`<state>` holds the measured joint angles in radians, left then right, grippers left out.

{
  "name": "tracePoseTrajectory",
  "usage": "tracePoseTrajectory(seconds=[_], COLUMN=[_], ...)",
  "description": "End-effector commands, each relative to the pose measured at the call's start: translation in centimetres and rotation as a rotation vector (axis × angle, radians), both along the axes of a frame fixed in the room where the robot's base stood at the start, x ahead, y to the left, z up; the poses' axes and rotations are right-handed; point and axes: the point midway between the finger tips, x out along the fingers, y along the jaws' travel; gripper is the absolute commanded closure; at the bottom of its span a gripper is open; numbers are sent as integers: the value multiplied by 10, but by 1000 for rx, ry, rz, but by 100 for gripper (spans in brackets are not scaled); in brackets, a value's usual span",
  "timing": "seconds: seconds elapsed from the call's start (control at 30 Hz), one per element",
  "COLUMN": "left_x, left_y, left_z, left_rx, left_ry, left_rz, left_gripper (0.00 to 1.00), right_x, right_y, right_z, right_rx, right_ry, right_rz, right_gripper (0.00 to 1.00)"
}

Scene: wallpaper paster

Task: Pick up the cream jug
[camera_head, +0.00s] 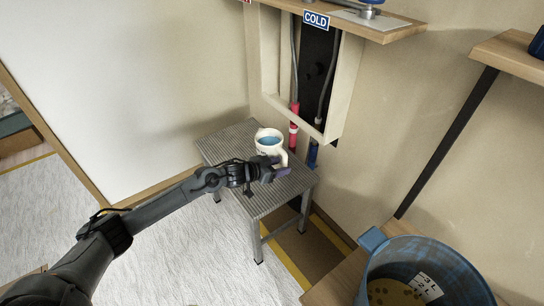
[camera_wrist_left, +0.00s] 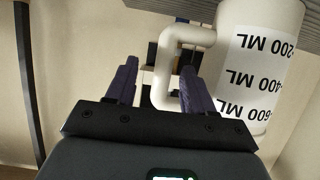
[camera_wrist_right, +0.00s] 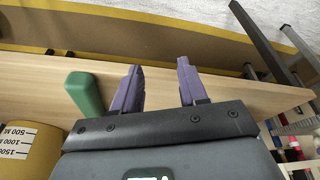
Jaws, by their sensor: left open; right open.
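The cream jug (camera_head: 268,141) stands upright on a grey ribbed metal stool (camera_head: 290,190), with blue showing inside its mouth. In the left wrist view the jug (camera_wrist_left: 262,65) is at the right with upside-down ML marks, and its handle (camera_wrist_left: 165,75) extends left. My left gripper (camera_head: 279,173) is at the handle side. It is open, with the handle's upright part showing between its fingers (camera_wrist_left: 158,80); contact cannot be told. My right gripper (camera_wrist_right: 160,80) is open and empty at a wooden surface, outside the head view.
A blue bucket (camera_head: 420,270) stands at the lower right. A wall recess with pipes (camera_head: 294,110) is behind the stool. In the right wrist view, a green handle (camera_wrist_right: 85,93) and a yellow measuring container (camera_wrist_right: 28,150) are left of the fingers.

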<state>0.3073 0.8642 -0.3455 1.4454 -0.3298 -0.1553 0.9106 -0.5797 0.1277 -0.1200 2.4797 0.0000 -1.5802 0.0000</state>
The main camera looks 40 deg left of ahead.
Motion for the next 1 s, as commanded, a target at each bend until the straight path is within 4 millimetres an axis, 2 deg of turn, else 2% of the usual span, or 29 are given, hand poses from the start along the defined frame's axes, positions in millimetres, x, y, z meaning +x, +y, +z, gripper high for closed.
tracePoseTrajectory(seconds=[0.4, 0.6, 0.83, 1.0], left_x=[38, 48, 48, 48], left_y=[-3, -5, -5, -5], left_z=[-15, -16, -16, -16], left_rx=[-2, 0, 0, 0], left_ry=[-2, -1, 0, 0], left_rz=[-1, 0, 0, 0], left_gripper=[47, 47, 47, 72], right_x=[0, 0, 0, 0], right_y=[2, 3, 3, 2], right_z=[-39, -43, -42, -42], right_rx=[8, 12, 11, 10], right_ry=[2, 2, 2, 2], right_rz=[-5, -8, -7, -6], right_gripper=[57, 57, 57, 57])
